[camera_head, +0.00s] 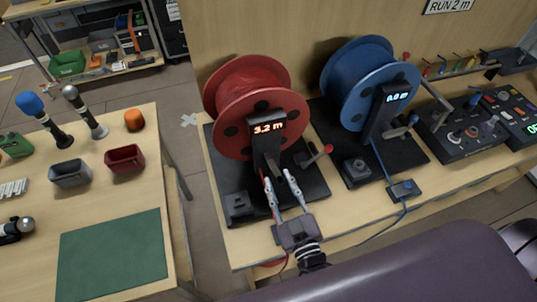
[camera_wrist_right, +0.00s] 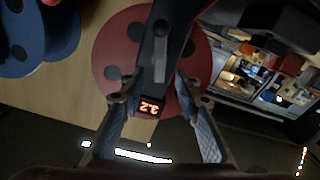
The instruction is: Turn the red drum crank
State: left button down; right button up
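The red drum (camera_head: 250,97) stands on a black base on the bench in the head view, behind a dark post with a display (camera_head: 267,126) reading 3.2 m. Its crank (camera_head: 316,157) sticks out to the right of the post and ends in a red knob (camera_head: 328,149). My right gripper (camera_head: 277,178) is open, below the display and left of the crank. In the right wrist view its fingers (camera_wrist_right: 158,90) are spread on either side of the post, with the red drum (camera_wrist_right: 112,53) behind. Nothing shows held between them. My left gripper is not in view.
A blue drum (camera_head: 357,82) with its own post and crank stands right of the red one. Control boxes (camera_head: 464,127) lie farther right. A separate table at left holds microphones, bins (camera_head: 125,158) and a green mat (camera_head: 112,255). A floor gap separates the tables.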

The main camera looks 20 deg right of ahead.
aim_at(274, 168)
jog(key=shift+w+r+p, duration=0.35)
jog(key=shift+w+r, duration=0.05)
jog(key=shift+w, duration=0.25)
jog(key=w, duration=0.3)
jog(key=w+p, duration=0.1)
jog(key=w, duration=0.1)
jog(key=shift+a+f, duration=0.1)
jog(key=shift+f, duration=0.2)
jog(key=shift+r, duration=0.1)
jog(key=shift+s, duration=0.1)
grip_shut()
